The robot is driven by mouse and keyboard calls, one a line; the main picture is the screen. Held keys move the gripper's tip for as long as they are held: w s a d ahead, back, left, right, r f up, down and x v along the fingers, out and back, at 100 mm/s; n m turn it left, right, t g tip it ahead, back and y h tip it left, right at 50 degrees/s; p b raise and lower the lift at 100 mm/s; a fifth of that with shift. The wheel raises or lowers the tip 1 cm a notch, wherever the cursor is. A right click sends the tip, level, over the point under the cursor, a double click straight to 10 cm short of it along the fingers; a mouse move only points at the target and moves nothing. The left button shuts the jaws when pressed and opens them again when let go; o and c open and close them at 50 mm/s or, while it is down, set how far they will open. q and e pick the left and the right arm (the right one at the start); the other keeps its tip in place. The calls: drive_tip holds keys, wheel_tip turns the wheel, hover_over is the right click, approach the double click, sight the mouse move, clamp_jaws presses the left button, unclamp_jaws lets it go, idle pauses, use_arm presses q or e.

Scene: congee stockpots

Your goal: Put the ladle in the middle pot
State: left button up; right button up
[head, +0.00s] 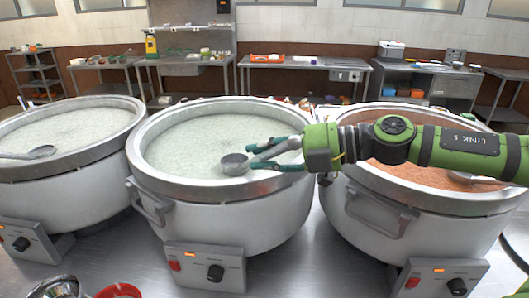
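The middle pot (207,207) is a wide grey stockpot of pale congee. A metal ladle (234,164) shows its round bowl over the congee, near the front right of this pot. My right gripper (256,156) reaches in from the right over the middle pot's rim, its teal fingers pointing left at the ladle. A greyish strip, perhaps the ladle's handle, runs between the fingers. I cannot tell whether they press on it, or whether the bowl touches the congee. My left gripper is not in view.
The left pot (70,175) holds pale congee and another ladle (40,152). The right pot (410,222) holds reddish-brown food and a ladle (462,177), partly hidden by my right arm. A metal bowl (58,287) and red ring (120,290) lie at the lower left.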

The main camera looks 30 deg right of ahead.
drive_tip(key=shift+o, duration=1.2)
drive_tip(key=shift+s+d+r, duration=0.1)
drive_tip(key=v, duration=1.1)
drive_tip(key=shift+s+d, duration=0.2)
drive_tip(key=shift+s, duration=0.05)
drive_tip(key=shift+r, duration=0.1)
